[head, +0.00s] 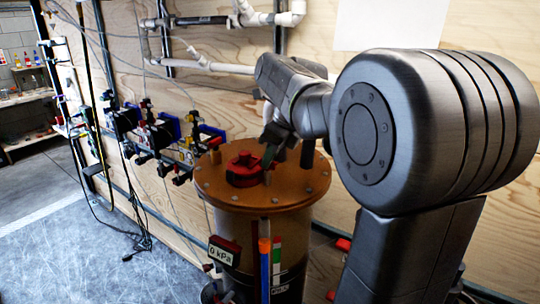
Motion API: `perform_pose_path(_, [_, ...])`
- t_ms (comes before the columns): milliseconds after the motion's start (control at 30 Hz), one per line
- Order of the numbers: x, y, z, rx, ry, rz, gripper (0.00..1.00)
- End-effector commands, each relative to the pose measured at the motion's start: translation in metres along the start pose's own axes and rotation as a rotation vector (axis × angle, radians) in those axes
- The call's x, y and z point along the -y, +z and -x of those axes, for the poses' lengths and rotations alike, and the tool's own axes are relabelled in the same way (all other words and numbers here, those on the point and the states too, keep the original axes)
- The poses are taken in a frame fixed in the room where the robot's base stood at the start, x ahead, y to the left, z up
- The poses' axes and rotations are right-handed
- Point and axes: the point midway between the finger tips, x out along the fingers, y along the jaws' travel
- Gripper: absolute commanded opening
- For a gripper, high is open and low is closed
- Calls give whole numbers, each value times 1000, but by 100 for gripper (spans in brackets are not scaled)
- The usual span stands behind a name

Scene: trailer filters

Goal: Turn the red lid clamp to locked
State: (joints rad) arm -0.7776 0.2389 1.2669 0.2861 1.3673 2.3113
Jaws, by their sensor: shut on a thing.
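The red lid clamp (244,170) sits on top of the orange-brown round lid (225,191) of the filter vessel. My gripper (268,158) is over the right part of the lid, just right of the clamp's red body. Its fingers are shut on a part at the clamp's right side, which they largely hide. I cannot tell from this view whether the clamp is at its locked position. The vessel's body (245,232) stands upright below the lid.
Valves and clamps (160,135) line the plywood wall at left. White pipes (215,66) run above. Cables hang at left. The floor (110,255) at front left is clear.

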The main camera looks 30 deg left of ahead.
Motion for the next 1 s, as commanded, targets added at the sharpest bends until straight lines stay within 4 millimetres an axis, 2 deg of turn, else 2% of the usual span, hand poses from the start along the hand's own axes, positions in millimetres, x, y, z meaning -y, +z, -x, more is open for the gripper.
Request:
perform_pose_path(33, [0, 1, 1, 3, -1, 3, 0])
perform_pose_path(67, [0, 1, 1, 3, -1, 2, 14])
perform_pose_path(100, [0, 1, 1, 3, -1, 2, 22])
perform_pose_path(167, [0, 1, 1, 3, -1, 2, 30])
perform_pose_path(433, [0, 1, 1, 2, -1, 1, 30])
perform_pose_path(567, [0, 1, 10, 3, -2, 1, 30])
perform_pose_path(667, [0, 1, 26, 4, -3, 1, 30])
perform_pose_path(1000, [1, 1, 103, 5, -4, 0, 30])
